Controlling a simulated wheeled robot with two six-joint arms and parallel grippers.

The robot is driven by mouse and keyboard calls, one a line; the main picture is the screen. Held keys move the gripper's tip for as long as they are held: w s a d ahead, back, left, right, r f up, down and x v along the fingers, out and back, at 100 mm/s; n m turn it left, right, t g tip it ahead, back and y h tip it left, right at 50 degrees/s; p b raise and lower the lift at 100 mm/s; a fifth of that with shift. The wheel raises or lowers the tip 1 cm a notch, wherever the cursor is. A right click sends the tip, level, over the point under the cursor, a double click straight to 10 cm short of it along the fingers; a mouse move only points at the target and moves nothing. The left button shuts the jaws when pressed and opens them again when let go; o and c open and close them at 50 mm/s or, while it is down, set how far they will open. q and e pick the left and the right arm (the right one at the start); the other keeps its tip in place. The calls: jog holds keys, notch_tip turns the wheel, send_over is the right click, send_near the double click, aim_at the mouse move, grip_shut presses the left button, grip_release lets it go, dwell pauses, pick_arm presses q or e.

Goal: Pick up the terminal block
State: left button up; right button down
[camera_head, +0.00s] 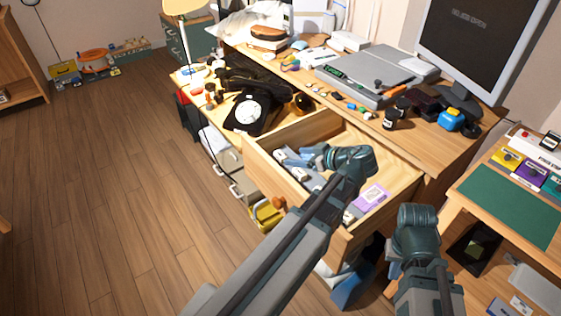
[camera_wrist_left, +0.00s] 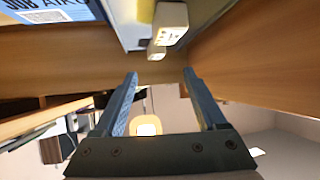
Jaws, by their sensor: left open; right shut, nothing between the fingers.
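The open wooden drawer (camera_head: 265,172) holds several small items. In the left wrist view, a small off-white block (camera_wrist_left: 171,22) with dark marks on its end looks like the terminal block. I cannot tell surely which pale item in the head view is the block. My left gripper (camera_head: 312,158) is inside the drawer area, pointing left; in the wrist view its fingers (camera_wrist_left: 160,76) are open and empty, with the block beyond their tips. My right gripper (camera_head: 418,240) is by the drawer's right side, its fingertips hidden.
A purple item (camera_head: 373,196) lies in the drawer's near right part. The drawer walls stand close around my left gripper. A black dial phone (camera_head: 250,108) is on the desk behind. A table with a green mat (camera_head: 508,205) stands at right. The floor at left is clear.

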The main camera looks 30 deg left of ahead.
aim_at(281, 154)
pick_arm(q)
jog(key=shift+b+x, duration=0.4)
jog(key=shift+x, duration=1)
jog(key=b+x, duration=0.1)
jog(key=x, duration=0.1)
jog(key=b+x, duration=0.1)
jog(key=x, duration=0.1)
jog(key=shift+w+f+b, duration=0.3)
jog(key=shift+w, duration=0.1)
jog(key=shift+a+f, duration=0.1)
jog(key=shift+a, duration=0.25)
grip_shut()
